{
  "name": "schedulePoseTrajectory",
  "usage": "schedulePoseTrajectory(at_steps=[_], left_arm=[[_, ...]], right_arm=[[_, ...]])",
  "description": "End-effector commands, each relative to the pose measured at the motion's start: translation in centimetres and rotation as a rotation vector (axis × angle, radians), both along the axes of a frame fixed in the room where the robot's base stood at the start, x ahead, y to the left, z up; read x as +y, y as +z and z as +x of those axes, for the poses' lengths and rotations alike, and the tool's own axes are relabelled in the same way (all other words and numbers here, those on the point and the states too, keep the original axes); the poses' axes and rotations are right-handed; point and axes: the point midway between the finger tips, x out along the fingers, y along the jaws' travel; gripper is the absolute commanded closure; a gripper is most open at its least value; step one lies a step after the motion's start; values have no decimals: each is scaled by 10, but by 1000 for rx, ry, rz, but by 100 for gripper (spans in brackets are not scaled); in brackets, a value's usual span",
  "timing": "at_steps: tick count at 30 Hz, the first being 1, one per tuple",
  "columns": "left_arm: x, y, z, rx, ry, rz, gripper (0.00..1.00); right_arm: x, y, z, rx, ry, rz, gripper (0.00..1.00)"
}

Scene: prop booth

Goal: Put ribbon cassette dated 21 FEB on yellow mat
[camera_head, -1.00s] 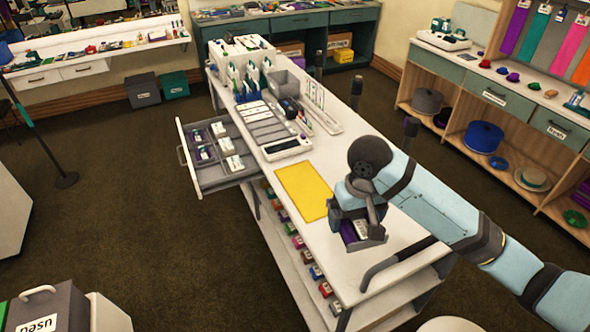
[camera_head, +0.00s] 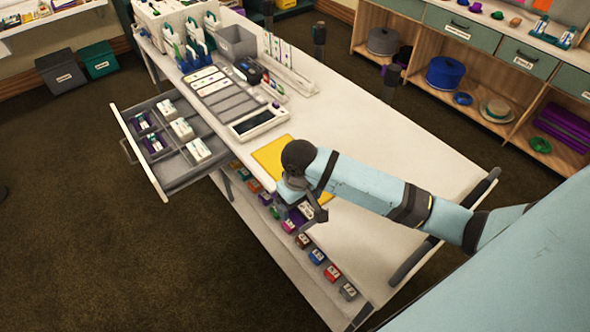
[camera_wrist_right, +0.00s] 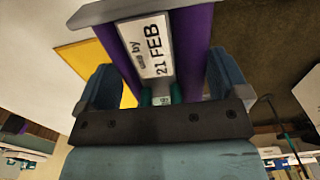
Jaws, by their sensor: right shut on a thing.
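The ribbon cassette, purple with a white label reading "use by 21 FEB", shows in the right wrist view (camera_wrist_right: 147,48) between the fingers of my right gripper (camera_wrist_right: 162,88). In the head view my right gripper (camera_head: 303,203) holds the cassette (camera_head: 306,209) by the table's left edge, at the near end of the yellow mat (camera_head: 269,154). The arm and gripper hide part of the mat. A piece of the mat also shows in the wrist view (camera_wrist_right: 84,62), beyond the left finger. I cannot tell the cassette's height. My left gripper is not in view.
The white table (camera_head: 400,150) is clear right of the mat. A device with a screen (camera_head: 258,122) stands just beyond the mat. An open drawer (camera_head: 185,165) with several small boxes juts out left. Several coloured boxes (camera_head: 317,256) line a lower shelf.

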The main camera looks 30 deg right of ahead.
Motion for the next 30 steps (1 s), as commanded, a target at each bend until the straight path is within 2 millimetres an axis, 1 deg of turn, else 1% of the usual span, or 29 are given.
schedulePoseTrajectory(at_steps=[1, 2, 4, 8, 12, 14, 18, 21, 24, 27, 30], left_arm=[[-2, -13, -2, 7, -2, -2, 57], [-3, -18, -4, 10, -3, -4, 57], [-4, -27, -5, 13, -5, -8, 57], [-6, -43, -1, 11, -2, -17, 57], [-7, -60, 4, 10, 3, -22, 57], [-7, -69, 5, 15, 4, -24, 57], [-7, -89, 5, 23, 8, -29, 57], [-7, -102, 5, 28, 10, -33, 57], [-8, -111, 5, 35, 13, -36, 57], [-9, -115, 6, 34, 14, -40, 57], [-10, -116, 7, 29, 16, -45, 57]], right_arm=[[-3, -8, 11, -7, 66, -4, 35], [-4, -8, 18, -7, 121, -5, 35], [-9, -6, 36, -8, 264, -10, 35], [-19, 4, 73, -3, 564, -17, 35], [-32, 19, 108, 4, 885, -21, 35], [-38, 28, 123, 6, 1018, -23, 35], [-54, 51, 154, 9, 1327, -21, 35], [-65, 70, 172, 8, 1533, -19, 35], [-74, 88, 186, 5, 1709, -15, 35], [-82, 103, 195, 1, 1842, -13, 35], [-87, 113, 200, -2, 1930, -9, 35]])
